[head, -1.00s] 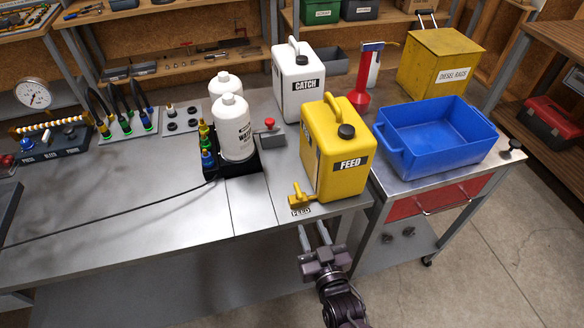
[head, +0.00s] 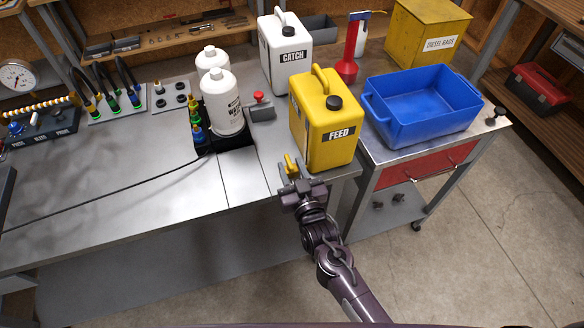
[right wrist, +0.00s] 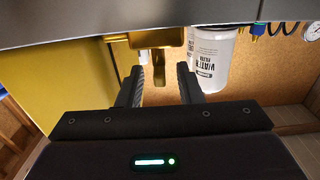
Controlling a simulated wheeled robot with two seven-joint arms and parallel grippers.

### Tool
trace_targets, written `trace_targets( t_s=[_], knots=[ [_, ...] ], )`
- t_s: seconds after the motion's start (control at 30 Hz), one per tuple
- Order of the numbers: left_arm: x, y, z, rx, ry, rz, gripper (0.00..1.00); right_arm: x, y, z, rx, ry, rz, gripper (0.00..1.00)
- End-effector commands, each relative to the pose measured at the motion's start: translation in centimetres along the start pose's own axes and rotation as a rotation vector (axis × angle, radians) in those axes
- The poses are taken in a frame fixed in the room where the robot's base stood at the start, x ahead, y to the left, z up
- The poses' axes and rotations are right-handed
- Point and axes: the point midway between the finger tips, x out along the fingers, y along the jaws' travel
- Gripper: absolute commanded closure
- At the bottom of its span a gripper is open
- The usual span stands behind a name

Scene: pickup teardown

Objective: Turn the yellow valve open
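The yellow valve (head: 290,163) sits at the front edge of the bench, at the foot of the yellow FEED can (head: 328,125). My right gripper (head: 294,175) is at the valve, reaching in from the front, and partly covers it in the head view. In the right wrist view, the valve (right wrist: 150,39) is straight ahead, with its handle hanging between the two fingers of my right gripper (right wrist: 159,80). The fingers are apart, with a gap showing on both sides of the handle. My left gripper is out of view.
A white CATCH can (head: 286,60) stands behind the FEED can. White bottles (head: 222,105) stand in a black holder to the left, near a red knob (head: 258,97). A blue bin (head: 422,105) is on the cart at right.

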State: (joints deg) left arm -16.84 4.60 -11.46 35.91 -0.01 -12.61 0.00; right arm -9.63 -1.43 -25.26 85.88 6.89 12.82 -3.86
Motion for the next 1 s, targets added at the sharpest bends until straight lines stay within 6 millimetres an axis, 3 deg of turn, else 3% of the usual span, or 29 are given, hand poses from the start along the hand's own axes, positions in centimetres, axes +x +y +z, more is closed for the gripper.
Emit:
trace_targets(
  t_s=[0.03,0.27,0.67,1.0],
  knots=[
    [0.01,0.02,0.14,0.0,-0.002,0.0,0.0,-0.01,0.0,0.01,0.0,0.0,0.0,0.7],
    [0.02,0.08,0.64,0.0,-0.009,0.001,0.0,-0.02,0.01,0.01,0.0,0.0,0.0,1.0],
    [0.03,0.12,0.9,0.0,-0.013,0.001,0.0,-0.01,0.26,0.03,-0.005,-0.001,-0.054,1.0],
    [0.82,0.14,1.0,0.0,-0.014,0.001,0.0,0.11,0.92,0.23,-0.009,-0.001,-0.286,1.0]
  ],
)
